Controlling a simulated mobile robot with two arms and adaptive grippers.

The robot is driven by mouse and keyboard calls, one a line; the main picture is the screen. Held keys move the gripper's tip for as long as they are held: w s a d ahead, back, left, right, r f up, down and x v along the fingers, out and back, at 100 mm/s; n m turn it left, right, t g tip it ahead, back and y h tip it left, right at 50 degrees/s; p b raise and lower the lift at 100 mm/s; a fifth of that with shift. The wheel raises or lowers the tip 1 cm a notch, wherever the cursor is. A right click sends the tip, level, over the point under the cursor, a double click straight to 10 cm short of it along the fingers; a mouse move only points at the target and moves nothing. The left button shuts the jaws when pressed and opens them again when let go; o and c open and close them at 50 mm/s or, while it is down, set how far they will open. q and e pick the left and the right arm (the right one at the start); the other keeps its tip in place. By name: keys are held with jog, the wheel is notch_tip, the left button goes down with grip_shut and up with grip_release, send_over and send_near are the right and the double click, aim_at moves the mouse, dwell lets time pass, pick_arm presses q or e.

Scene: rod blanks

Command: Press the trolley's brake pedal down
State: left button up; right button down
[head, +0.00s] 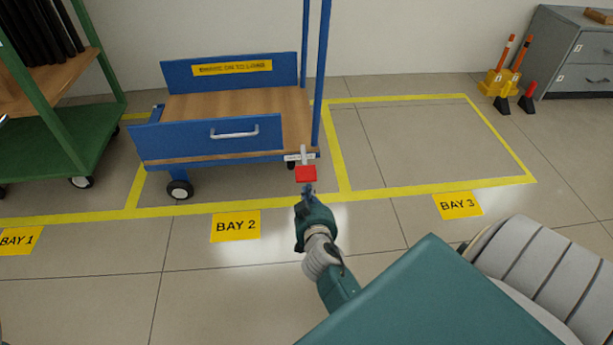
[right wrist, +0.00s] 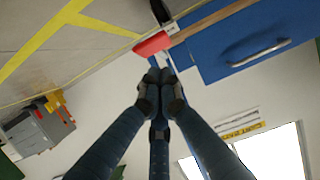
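The blue trolley (head: 205,143) with a wooden deck stands in Bay 2. Its red brake pedal (head: 306,173) sticks out at the near right corner on a grey lever, below a small white label. My right gripper (head: 308,188) is just in front of the pedal, pointing at it. In the right wrist view the fingers (right wrist: 157,76) are together with nothing between them, and the red pedal (right wrist: 152,44) lies just beyond their tips. I cannot tell whether they touch it. My left gripper is not in view.
A green rack (head: 60,120) on castors stands left in Bay 1. Bay 3 to the right is empty floor inside yellow lines. A grey drawer cabinet (head: 575,65) and orange-and-yellow posts (head: 497,80) stand at the far right by the wall.

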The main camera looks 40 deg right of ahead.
jog(key=shift+s+a, duration=0.35)
jog(key=shift+s, duration=0.25)
jog(key=shift+s+a, duration=0.35)
jog(key=shift+s, duration=0.2)
